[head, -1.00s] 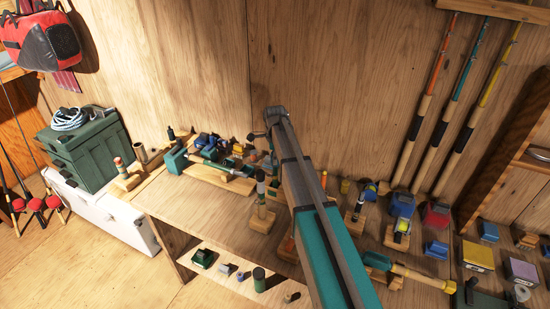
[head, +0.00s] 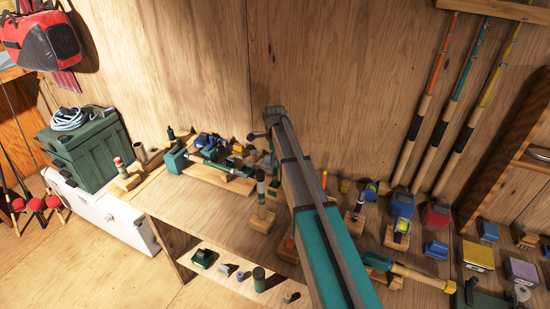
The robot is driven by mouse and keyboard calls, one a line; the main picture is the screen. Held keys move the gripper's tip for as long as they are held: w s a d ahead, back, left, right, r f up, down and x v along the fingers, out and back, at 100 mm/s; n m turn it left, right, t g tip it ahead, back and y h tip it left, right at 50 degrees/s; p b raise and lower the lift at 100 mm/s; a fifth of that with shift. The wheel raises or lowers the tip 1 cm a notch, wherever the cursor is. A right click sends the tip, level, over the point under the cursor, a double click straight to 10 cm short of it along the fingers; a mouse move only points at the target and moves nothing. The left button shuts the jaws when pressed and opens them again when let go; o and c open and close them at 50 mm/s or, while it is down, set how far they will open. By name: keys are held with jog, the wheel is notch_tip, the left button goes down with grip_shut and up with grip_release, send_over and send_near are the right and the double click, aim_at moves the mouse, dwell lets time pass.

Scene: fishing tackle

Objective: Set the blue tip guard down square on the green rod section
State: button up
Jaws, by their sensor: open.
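An upright green rod section (head: 261,190) with a pale band stands in a wooden block (head: 262,218) on the bench, just left of my arm. I cannot tell for sure which piece is the blue tip guard. Small blue pieces lie among the cluster at the back left (head: 205,140), and a blue block (head: 436,248) sits right of my arm. My arm crosses the middle of the head view and covers part of the bench.
A teal and wood rod assembly (head: 215,168) lies on a board at the back left. A teal-handled rod piece (head: 410,273) with a yellow end lies front right. Several reels and boxes crowd the right. The bench front left of the upright rod is clear.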

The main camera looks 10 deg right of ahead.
jog(key=shift+r+p, duration=5.45)
jog(key=shift+r, duration=0.15)
jog(key=shift+r+n, duration=0.1)
jog(key=shift+n, duration=0.2)
